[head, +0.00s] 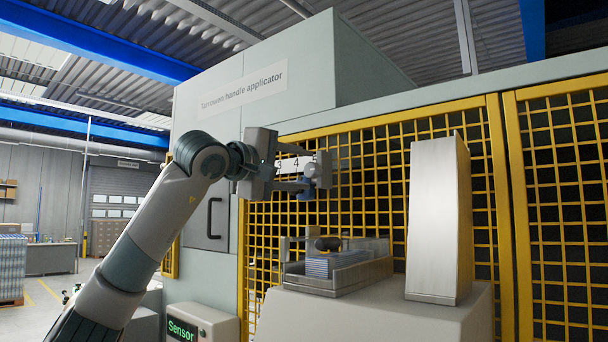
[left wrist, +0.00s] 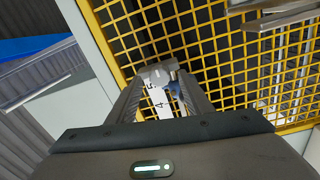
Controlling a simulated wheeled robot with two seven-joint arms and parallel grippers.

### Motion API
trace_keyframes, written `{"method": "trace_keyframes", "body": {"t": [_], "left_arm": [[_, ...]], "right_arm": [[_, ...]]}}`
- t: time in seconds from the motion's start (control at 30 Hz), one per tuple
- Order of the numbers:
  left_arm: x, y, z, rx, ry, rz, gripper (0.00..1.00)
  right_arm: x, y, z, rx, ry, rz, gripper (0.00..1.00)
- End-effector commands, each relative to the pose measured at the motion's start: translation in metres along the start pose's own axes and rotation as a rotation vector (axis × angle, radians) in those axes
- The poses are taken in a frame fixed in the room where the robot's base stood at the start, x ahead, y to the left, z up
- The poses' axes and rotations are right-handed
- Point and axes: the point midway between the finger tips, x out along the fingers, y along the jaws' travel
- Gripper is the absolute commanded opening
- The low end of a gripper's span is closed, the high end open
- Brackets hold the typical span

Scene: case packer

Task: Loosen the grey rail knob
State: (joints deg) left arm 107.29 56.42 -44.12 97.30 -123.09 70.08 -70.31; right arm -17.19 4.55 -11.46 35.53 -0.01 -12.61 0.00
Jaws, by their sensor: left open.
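A white scale plate with black numbers (head: 294,163) stands in front of the yellow mesh. At its right end is a grey block (head: 323,170) with a small blue-grey round part (head: 309,170), which looks like the rail knob. My left gripper (head: 297,168) is open, with one finger above and one below the scale, its tips close to the block. In the left wrist view the grey block (left wrist: 158,73) and blue-grey part (left wrist: 175,89) show between and just beyond the fingertips. I cannot tell whether the fingers touch anything. My right gripper is not in view.
Yellow mesh guards (head: 375,165) stand close behind the gripper. Below right, a metal tray (head: 350,280) with a blue stack sits on a pale housing beside a tall metal panel (head: 432,220). A box reading "Sensor" (head: 200,328) is at the bottom.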

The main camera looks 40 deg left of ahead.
Motion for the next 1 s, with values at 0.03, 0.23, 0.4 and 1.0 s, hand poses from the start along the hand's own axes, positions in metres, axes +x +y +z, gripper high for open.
{"method": "trace_keyframes", "body": {"t": [0.03,0.23,0.4,1.0], "left_arm": [[-0.008,-0.003,0.000,0.000,0.001,0.003,0.46],[-0.044,-0.004,0.000,0.001,0.003,0.004,0.46],[-0.079,-0.004,0.000,0.001,0.002,0.004,0.46],[-0.155,-0.001,0.000,0.001,0.001,0.000,0.46]], "right_arm": [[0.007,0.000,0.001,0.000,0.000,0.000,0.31],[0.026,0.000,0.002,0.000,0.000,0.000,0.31],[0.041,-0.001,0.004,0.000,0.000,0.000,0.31],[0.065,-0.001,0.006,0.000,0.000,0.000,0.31]]}}
